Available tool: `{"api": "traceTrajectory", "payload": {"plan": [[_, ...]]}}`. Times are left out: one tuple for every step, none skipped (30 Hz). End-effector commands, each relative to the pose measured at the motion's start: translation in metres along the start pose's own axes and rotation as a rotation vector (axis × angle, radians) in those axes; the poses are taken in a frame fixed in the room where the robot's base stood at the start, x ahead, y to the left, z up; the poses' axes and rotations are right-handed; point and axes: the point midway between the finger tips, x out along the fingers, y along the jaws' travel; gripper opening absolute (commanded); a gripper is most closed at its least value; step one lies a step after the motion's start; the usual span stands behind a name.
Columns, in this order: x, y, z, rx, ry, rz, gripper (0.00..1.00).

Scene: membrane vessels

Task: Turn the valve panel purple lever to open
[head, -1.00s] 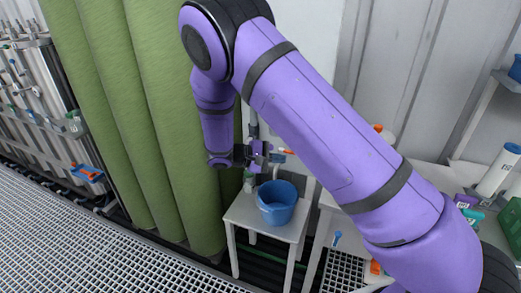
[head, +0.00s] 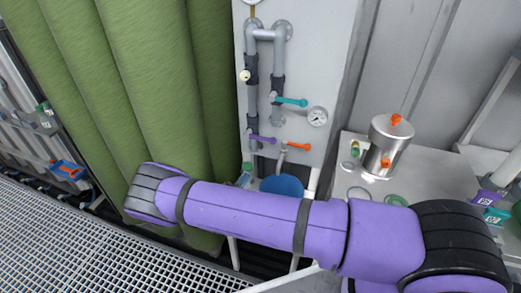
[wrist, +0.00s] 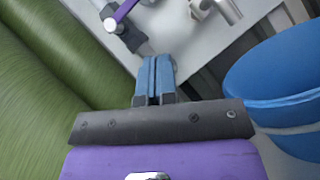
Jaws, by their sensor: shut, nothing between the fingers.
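The valve panel (head: 300,60) is a pale upright board with grey pipes, in the middle of the head view. Its purple lever (head: 262,139) points to the right, roughly level, low on the left pipe. In the wrist view the purple lever (wrist: 124,10) shows at the top left, partly cut off by the picture edge. My gripper (wrist: 155,62) has blue fingertips close together, shut and empty, below the lever and apart from it. In the head view the gripper is hidden behind my arm.
A teal lever (head: 292,101), an orange lever (head: 299,146) and a gauge (head: 317,116) are near the purple lever. A blue bucket (head: 283,185) stands below the panel and to the right of my fingers in the wrist view (wrist: 275,80). Green columns (head: 150,90) stand left.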

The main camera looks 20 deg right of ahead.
Motion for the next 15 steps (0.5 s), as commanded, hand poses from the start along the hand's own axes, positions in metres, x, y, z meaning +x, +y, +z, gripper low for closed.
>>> {"api": "traceTrajectory", "payload": {"plan": [[0.002, 0.000, -0.001, 0.000, -0.001, 0.004, 0.00], [0.004, 0.000, -0.001, 0.001, -0.001, 0.005, 0.00], [0.007, 0.000, -0.001, 0.000, -0.001, 0.004, 0.00], [0.011, 0.000, -0.001, 0.000, -0.001, 0.003, 0.00], [0.014, 0.000, -0.001, 0.000, -0.001, 0.003, 0.00], [0.020, -0.001, -0.001, 0.000, -0.001, 0.002, 0.00], [0.025, -0.001, 0.000, -0.001, -0.002, 0.002, 0.00], [0.030, -0.001, 0.000, -0.001, -0.002, 0.001, 0.00], [0.037, -0.001, 0.000, -0.001, -0.002, 0.002, 0.00], [0.043, -0.001, 0.000, -0.002, -0.002, 0.002, 0.00], [0.049, -0.001, 0.000, -0.002, -0.002, 0.001, 0.00], [0.057, -0.001, 0.000, -0.001, -0.002, 0.000, 0.00], [0.062, 0.000, 0.000, -0.001, -0.002, 0.001, 0.00], [0.068, 0.000, 0.000, 0.000, -0.002, 0.001, 0.00], [0.075, -0.001, 0.000, -0.001, -0.002, 0.000, 0.00]]}}
